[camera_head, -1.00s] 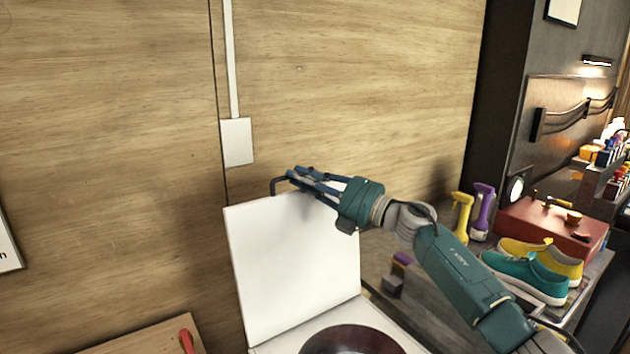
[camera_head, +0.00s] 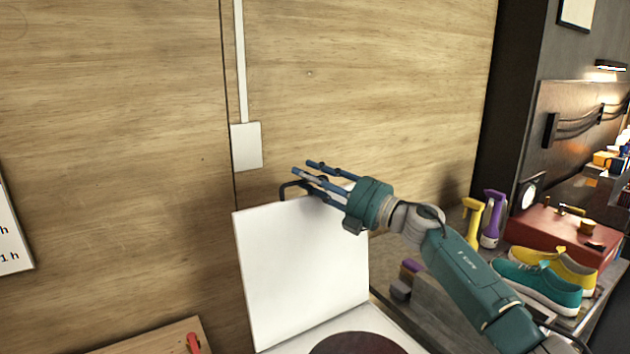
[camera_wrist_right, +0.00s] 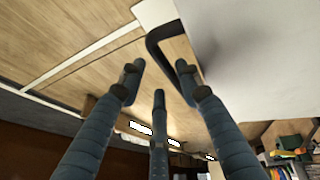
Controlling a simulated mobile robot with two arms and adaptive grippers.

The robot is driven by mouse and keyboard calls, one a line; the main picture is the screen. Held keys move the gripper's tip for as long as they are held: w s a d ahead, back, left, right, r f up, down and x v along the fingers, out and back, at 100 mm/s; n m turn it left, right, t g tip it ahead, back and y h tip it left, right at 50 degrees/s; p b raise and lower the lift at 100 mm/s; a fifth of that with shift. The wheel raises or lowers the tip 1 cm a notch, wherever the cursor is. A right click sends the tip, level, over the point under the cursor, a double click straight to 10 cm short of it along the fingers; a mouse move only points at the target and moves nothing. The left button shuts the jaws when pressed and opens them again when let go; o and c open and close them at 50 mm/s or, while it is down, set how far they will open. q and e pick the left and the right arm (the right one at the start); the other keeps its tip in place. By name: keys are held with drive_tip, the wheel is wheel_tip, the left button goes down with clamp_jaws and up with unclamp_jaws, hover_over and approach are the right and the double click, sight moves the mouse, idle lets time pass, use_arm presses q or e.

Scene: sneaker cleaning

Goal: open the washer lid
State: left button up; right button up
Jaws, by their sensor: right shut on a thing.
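The washer lid (camera_head: 302,268) stands raised, nearly upright, as a white panel close to the wooden wall. Its dark handle (camera_head: 284,191) sticks up from the top edge. Below it is the washer's round dark opening (camera_head: 358,345), cut by the bottom edge of the head view. My right gripper (camera_head: 304,175) is at the lid's top edge, shut on the handle, its fingers looking somewhat spread. The right wrist view shows the handle (camera_wrist_right: 156,42) against one finger, beside the pale lid (camera_wrist_right: 255,60). My left gripper is not in view.
To the right, a bench holds yellow (camera_head: 472,218) and purple (camera_head: 493,218) spray bottles, a red box (camera_head: 545,232) and teal and yellow sneakers (camera_head: 535,284). A wooden board with a red item (camera_head: 193,343) is at bottom left. The wall stands close behind the lid.

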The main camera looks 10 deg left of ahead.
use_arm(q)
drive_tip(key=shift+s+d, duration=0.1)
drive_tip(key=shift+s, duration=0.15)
use_arm(e)
drive_tip(key=v, duration=1.2)
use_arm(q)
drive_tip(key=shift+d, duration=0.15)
